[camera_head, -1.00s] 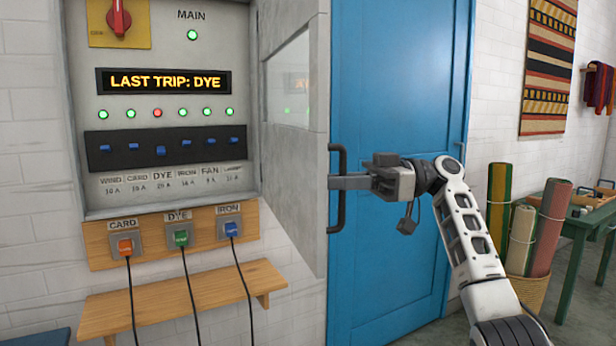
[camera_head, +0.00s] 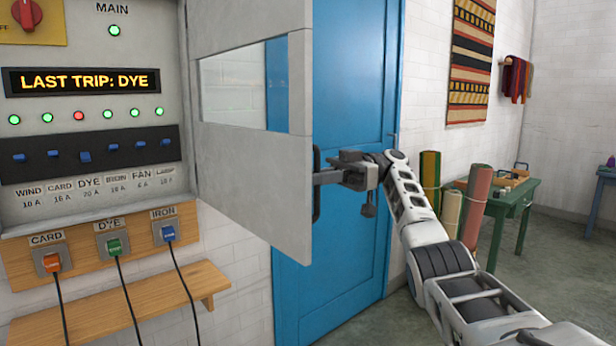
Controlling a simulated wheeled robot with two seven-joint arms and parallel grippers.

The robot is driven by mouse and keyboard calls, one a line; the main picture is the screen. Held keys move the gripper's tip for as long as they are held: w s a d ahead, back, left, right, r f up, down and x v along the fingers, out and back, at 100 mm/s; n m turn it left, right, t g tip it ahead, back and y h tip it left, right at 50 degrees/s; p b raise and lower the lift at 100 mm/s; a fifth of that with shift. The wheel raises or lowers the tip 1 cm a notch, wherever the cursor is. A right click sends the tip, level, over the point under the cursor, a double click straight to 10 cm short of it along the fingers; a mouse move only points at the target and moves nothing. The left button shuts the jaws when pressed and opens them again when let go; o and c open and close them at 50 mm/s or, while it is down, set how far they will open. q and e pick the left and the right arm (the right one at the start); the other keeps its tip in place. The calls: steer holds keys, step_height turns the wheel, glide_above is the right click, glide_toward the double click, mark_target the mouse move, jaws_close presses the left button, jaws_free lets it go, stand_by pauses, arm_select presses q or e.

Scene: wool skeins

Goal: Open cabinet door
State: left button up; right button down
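The cabinet door (camera_head: 250,170) is a grey panel with a window, hinged at the right side of the open electrical cabinet (camera_head: 90,205). It stands swung out, and its inner face shows. A dark bar handle (camera_head: 317,205) sits at its free edge on the outer side, partly hidden behind the door. My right gripper (camera_head: 322,177) reaches in from the right with its fingers at the handle's middle and looks shut on it. The fingertips are partly hidden by the door edge. My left gripper is out of view.
A blue door (camera_head: 350,270) is behind the cabinet door. A wooden shelf (camera_head: 150,303) and plugs with black cables are below the cabinet. Rolled rugs (camera_head: 474,208) and a green table (camera_head: 508,205) stand at the right. Grey floor (camera_head: 555,280) is open there.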

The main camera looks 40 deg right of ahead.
mark_target(311, 136)
steer(key=shift+f, duration=0.1)
steer(key=c, duration=1.8)
jaws_free()
steer(key=shift+c, duration=0.2)
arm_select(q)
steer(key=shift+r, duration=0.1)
